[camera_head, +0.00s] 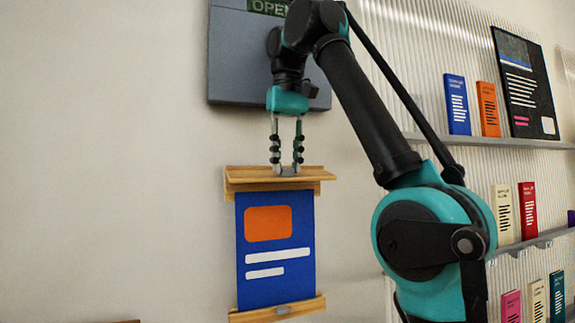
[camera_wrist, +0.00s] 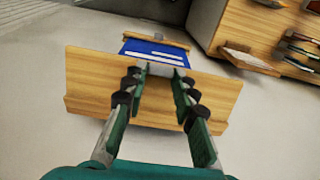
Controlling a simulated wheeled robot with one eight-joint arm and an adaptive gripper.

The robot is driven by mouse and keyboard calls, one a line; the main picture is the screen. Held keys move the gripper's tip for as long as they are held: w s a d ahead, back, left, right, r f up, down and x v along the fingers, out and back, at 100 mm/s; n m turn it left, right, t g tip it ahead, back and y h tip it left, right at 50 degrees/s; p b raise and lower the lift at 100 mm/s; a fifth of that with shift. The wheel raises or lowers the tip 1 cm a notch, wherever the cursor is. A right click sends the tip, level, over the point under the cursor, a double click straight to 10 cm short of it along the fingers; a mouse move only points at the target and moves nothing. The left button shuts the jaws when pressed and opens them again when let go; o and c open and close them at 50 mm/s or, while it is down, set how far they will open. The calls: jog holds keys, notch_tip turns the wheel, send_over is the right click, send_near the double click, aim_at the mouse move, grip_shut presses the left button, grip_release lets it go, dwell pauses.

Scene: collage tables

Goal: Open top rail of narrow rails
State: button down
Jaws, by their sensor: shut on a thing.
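The narrow top rail (camera_head: 245,179) is a light wooden bar on the wall, above a blue poster (camera_head: 300,222) with an orange block and white stripes. The narrow bottom rail (camera_head: 252,315) is at the poster's lower edge. My gripper (camera_head: 287,168) points down at the middle of the top rail, its fingers closed on a small grey tab (camera_head: 288,171). In the wrist view, my gripper (camera_wrist: 157,78) is at the grey tab (camera_wrist: 158,69), with the wooden rail (camera_wrist: 88,85) spread to both sides. The fingertips partly hide the tab.
A grey box with an OPEN sign (camera_head: 235,55) is on the wall behind my arm. Ribbed shelves (camera_head: 520,143) with several upright booklets stand at the right. The wall (camera_head: 100,160) at the left is bare.

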jog(key=shift+w+r+g, duration=0.1)
jog(key=shift+r+g, duration=0.05)
jog(key=shift+g, duration=0.15)
